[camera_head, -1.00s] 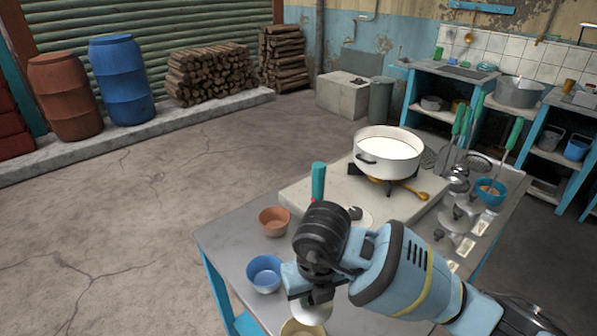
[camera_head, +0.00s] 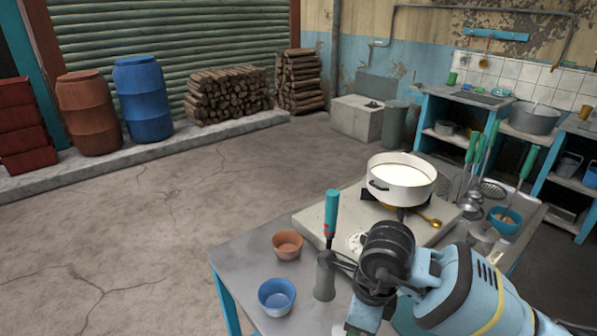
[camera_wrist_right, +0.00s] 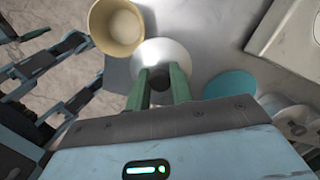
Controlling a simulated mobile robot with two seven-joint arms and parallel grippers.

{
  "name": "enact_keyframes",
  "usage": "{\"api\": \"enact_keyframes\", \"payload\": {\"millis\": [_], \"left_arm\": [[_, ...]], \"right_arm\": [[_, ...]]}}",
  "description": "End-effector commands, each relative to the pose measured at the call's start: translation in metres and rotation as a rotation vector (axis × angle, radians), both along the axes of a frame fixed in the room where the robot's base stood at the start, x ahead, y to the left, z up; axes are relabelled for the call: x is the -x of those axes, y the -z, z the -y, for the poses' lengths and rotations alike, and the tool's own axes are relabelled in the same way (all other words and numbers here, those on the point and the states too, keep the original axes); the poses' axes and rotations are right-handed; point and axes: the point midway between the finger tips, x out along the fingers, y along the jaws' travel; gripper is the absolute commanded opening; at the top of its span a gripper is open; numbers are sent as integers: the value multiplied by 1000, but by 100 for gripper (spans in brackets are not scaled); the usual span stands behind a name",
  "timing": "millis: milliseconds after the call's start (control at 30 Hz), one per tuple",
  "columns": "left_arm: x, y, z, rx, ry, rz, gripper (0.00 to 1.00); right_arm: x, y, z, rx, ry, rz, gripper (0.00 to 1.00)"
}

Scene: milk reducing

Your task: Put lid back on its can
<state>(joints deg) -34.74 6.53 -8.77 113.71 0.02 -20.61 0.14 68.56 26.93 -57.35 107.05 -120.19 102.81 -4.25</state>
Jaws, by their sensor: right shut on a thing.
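My right gripper (camera_wrist_right: 160,72) has its two green fingers closed around the dark knob of a shiny pale round lid (camera_wrist_right: 163,51). In the right wrist view, a round tan can (camera_wrist_right: 101,24), open at the top with a pale inside, stands just beyond the lid to the left. The lid appears beside the can, not over it, with a shadow on the table to its left. In the head view my right arm (camera_head: 378,268) reaches over the table's near part; its fingers and most of the lid are hidden or cut off.
On the metal table (camera_head: 245,256) are a brown bowl (camera_head: 287,244), a blue bowl (camera_head: 277,297), a grey cylinder (camera_head: 325,277) and a teal-handled tool (camera_head: 331,213). A milk pot (camera_head: 392,188) stands behind. A teal disc (camera_wrist_right: 231,84) lies right of the lid.

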Motion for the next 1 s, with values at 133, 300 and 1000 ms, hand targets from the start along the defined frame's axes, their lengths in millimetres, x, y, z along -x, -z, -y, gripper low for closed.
{"api": "enact_keyframes", "payload": {"millis": [133,300,1000], "left_arm": [[-3,-4,0,-1,0,8,100],[-5,-7,-1,-1,0,15,100],[-15,-21,-2,-3,1,45,100]], "right_arm": [[4,-6,11,1,-165,2,0],[9,-11,23,1,-357,2,0],[34,-34,69,3,-1167,2,0]]}}
